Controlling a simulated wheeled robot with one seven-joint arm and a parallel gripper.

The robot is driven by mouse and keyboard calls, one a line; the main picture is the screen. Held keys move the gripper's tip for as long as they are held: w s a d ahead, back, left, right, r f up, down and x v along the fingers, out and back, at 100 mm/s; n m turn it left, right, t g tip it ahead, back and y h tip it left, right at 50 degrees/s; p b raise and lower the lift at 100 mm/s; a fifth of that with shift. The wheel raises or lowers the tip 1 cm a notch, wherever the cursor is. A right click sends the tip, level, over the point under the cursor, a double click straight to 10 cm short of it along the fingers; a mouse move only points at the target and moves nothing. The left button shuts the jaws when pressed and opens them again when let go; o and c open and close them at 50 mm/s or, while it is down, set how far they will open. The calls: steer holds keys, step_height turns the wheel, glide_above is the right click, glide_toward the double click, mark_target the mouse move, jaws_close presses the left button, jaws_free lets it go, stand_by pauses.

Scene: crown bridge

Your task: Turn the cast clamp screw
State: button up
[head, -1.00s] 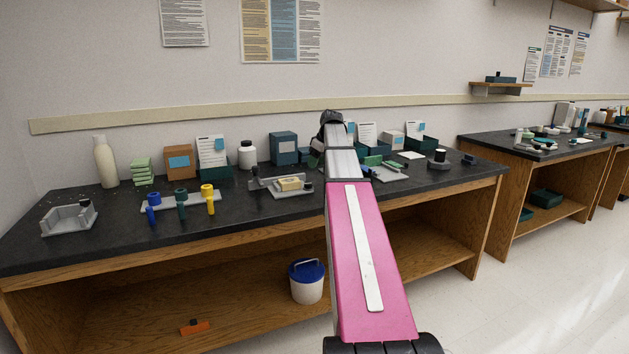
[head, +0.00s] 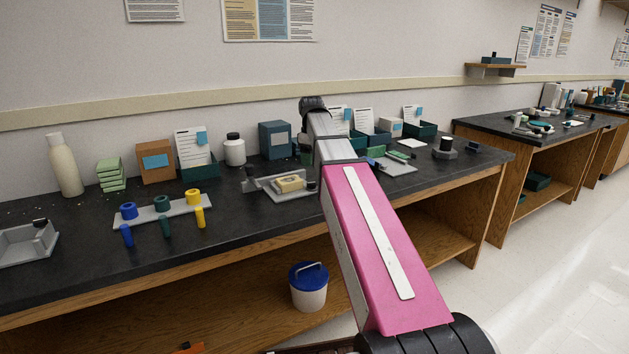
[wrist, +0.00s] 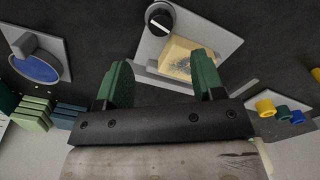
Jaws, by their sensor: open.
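The cast clamp is a light grey plate (head: 292,194) on the black bench, with a pale yellow cast block (head: 289,183) on it. A dark round knob, seemingly its screw, is at the block's right (head: 311,186) in the head view. In the wrist view the cast block (wrist: 187,60) lies beyond my fingers, and the black knob with a white mark (wrist: 160,18) is at top centre. My gripper (wrist: 161,62) is open and empty, its two green fingers apart, pointing toward the block and apart from the knob. My arm hides the gripper in the head view.
Left of the clamp is a grey plate with coloured rings (head: 165,211) and three coloured pegs in front. Behind stand a white jar (head: 234,150), a blue box (head: 275,140) and a brown box (head: 156,162). A grey tray (head: 398,167) lies at right.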

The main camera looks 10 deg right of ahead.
mark_target(311, 182)
step_height(311, 182, down, 9)
steer(key=shift+r, duration=0.1)
stand_by(0.3)
steer(key=c, duration=0.9)
